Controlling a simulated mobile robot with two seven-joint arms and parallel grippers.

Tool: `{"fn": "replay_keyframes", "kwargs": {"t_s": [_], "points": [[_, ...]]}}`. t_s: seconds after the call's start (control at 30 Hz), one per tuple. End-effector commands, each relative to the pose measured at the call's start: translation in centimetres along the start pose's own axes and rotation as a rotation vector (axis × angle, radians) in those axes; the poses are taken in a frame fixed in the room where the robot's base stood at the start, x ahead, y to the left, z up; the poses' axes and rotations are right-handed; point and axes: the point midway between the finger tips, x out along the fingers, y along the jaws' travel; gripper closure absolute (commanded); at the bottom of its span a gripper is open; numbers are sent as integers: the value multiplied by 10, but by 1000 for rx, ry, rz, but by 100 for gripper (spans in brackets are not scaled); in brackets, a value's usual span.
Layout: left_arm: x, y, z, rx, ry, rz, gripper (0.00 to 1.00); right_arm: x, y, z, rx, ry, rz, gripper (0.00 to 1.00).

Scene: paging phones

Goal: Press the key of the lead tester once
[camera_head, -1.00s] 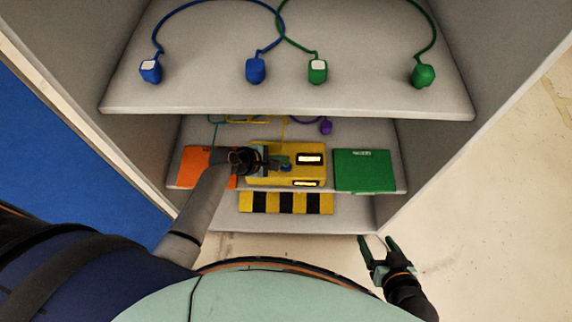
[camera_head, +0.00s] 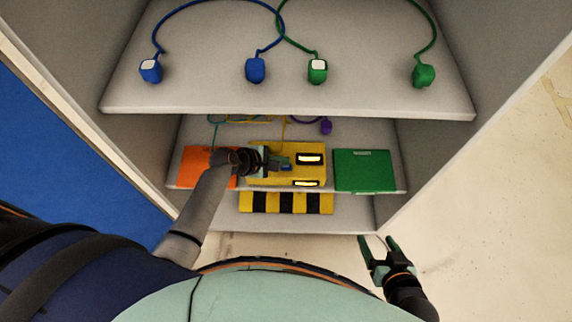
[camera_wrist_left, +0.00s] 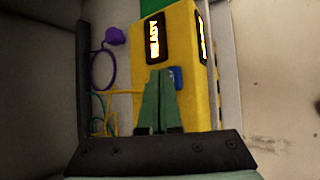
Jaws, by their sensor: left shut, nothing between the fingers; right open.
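The lead tester is a yellow box (camera_head: 258,180) on the middle shelf, with two lit display windows; it also shows in the left wrist view (camera_wrist_left: 181,40), where one display (camera_wrist_left: 154,38) reads READY. Its small blue key (camera_wrist_left: 179,78) shows just right of my left fingertips in that view. In the head view the key (camera_head: 287,168) is partly hidden by my gripper. My left gripper (camera_wrist_left: 160,72) is shut and empty, its tips over the tester close to the key. I cannot tell whether they touch it. My right gripper (camera_head: 378,246) is open and empty, outside the shelves at the lower right.
An orange panel (camera_head: 195,165) lies left of the tester and a green one (camera_head: 363,171) right. A purple plug (camera_head: 326,127) and thin cables lie behind. The upper shelf (camera_head: 200,95) overhangs, holding blue and green plugs. A black-and-yellow striped strip (camera_head: 286,202) is below.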

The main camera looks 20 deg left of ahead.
Motion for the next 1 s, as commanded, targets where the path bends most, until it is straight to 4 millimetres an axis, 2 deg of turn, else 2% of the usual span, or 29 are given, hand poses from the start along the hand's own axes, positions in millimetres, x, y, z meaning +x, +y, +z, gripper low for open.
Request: {"fn": "replay_keyframes", "kwargs": {"t_s": [1.0], "points": [[8,-5,-5,-1,-1,0,100,3,0,5,0,-5,0,26]]}}
